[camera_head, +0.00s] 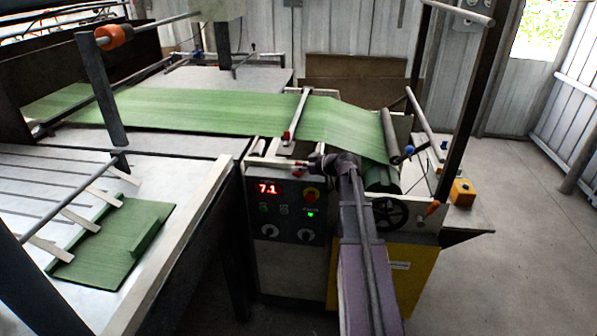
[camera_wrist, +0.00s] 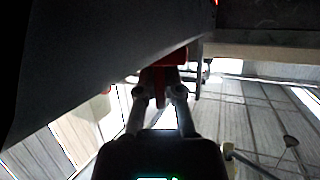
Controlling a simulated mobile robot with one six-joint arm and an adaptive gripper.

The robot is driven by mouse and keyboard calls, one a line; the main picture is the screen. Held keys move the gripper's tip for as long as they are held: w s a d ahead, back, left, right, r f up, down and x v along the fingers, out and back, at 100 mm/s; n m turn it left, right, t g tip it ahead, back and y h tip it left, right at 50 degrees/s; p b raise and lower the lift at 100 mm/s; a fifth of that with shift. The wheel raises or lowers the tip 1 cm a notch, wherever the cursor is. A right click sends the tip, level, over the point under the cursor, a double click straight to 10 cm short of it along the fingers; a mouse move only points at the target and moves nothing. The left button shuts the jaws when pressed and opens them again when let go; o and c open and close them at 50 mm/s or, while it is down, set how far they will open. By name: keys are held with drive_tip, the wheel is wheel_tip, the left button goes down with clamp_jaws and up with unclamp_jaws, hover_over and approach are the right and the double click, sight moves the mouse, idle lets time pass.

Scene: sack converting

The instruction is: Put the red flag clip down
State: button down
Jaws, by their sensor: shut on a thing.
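In the wrist view my gripper (camera_wrist: 160,92) is shut on the red flag clip (camera_wrist: 165,62). The red clip sits between and just beyond the two fingertips, and its upper part is dim against a dark surface. In the head view my gripper (camera_head: 316,160) is at the front side of the machine, above the control panel. A large dark panel (camera_wrist: 90,45) fills the upper left of the wrist view, close to the clip. I cannot tell whether the clip touches it.
Green sack web (camera_head: 200,112) runs across the table to a roller (camera_head: 388,135). The control panel (camera_head: 286,212) shows 7.1. A handwheel (camera_head: 390,212) and a yellow button box (camera_head: 463,192) are at the right. Folded green material (camera_head: 115,240) lies lower left. Floor at right is clear.

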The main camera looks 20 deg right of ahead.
drive_tip(key=shift+f, duration=0.2)
drive_tip(key=c, duration=1.1)
unclamp_jaws()
drive_tip(key=shift+o, duration=0.2)
drive_tip(key=shift+r, duration=0.2)
drive_tip(key=shift+s+d+r, duration=0.1)
drive_tip(key=shift+s+r, duration=0.05)
drive_tip(key=p+v, duration=0.4)
drive_tip(key=v, duration=0.7)
drive_tip(key=shift+s+d+p, duration=0.15)
drive_tip(key=shift+s+p, duration=0.05)
drive_tip(key=shift+p, duration=0.1)
drive_tip(key=shift+r, duration=0.1)
